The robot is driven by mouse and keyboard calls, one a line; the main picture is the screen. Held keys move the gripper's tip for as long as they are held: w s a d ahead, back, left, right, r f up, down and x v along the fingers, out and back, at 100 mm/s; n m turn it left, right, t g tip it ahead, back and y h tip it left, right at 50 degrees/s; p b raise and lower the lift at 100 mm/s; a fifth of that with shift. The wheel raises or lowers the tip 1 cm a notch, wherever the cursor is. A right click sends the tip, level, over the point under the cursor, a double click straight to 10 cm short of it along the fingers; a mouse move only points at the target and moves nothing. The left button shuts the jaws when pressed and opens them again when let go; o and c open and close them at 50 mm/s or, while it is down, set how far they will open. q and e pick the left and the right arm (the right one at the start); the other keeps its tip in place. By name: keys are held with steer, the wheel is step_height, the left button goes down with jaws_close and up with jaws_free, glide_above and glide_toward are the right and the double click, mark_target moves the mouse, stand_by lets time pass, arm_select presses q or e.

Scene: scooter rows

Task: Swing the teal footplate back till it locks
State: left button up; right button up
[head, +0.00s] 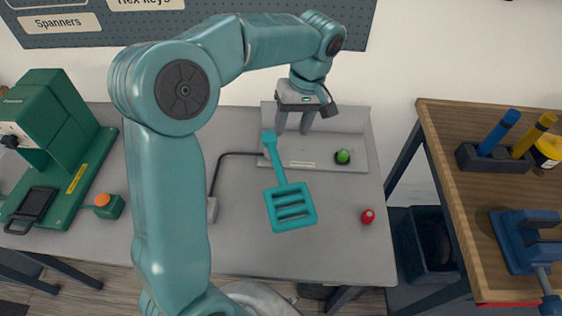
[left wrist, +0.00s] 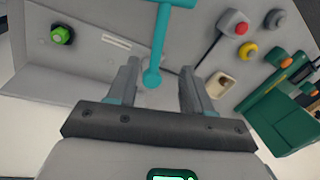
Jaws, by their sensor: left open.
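The teal footplate (head: 290,207) is a slotted plate on a straight bar with a rounded end. It extends over the grey bench toward the front. My left gripper (head: 294,130) is open, just right of the bar's rounded end in the head view. In the left wrist view the rounded end (left wrist: 152,78) shows between the spread fingers of my left gripper (left wrist: 160,70), with a gap on both sides; contact does not show. Only the bar and the plate's near edge show there. The hinge or lock cannot be made out. My right gripper is out of view.
A grey panel holds a green knob (head: 343,157). A red knob (head: 367,216) is at the bench's right front. A green machine (head: 65,150) stands left, with an orange button box (head: 109,205) beside it. A wooden table (head: 450,190) with a blue vise (head: 525,243) is right.

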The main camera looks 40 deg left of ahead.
mark_target(280, 166)
arm_select(q)
steer(key=f, duration=0.4)
steer(key=s+a+f, duration=0.1)
steer(key=f, duration=0.3)
steer(key=s+f, duration=0.1)
steer(key=f, duration=0.4)
steer(key=shift+a, duration=0.35)
steer(key=shift+f, duration=0.3)
steer(key=shift+s+d+f, duration=0.1)
steer(key=shift+s+f, duration=0.05)
jaws_close()
